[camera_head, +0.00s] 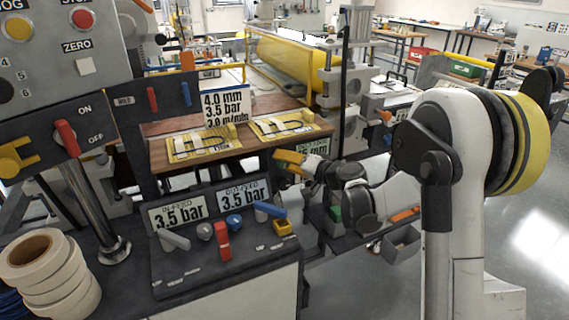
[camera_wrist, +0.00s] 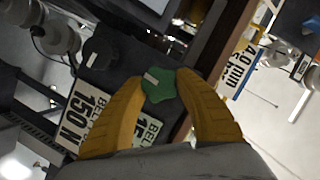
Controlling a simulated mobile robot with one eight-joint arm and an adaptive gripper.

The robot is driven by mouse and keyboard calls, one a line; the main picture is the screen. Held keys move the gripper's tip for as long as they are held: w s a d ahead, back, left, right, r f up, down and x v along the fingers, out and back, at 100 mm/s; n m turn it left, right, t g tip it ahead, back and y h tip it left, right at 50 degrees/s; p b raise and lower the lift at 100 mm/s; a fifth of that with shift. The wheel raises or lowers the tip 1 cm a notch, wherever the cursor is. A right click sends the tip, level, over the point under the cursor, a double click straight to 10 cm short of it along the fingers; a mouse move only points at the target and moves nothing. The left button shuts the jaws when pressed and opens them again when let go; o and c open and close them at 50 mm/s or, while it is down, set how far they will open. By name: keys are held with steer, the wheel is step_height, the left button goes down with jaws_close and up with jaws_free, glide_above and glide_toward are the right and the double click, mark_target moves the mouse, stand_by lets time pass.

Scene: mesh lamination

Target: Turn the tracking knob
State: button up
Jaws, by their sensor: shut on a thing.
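A green lobed knob (camera_wrist: 160,85) with a pale pointer mark sits on a dark panel in the wrist view. My gripper (camera_wrist: 157,84) has its two yellow fingers closed on either side of it, with the tips against its edges. In the head view my gripper (camera_head: 289,163) reaches in from the right, below the wooden table's right corner. The knob is hidden there, and I see no readable tracking label.
A black knob (camera_wrist: 97,53) and a "150 N" plate (camera_wrist: 84,117) are close by on the panel. The wooden table edge (camera_head: 240,149) is just above my gripper. A control box (camera_head: 225,270) with levers stands at the lower left.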

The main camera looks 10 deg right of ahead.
steer(key=shift+m+t+y+b, duration=0.3)
steer(key=shift+m+y, duration=0.5)
steer(key=shift+m, duration=0.9)
steer(key=o, duration=1.2)
steer(key=shift+a, duration=0.1)
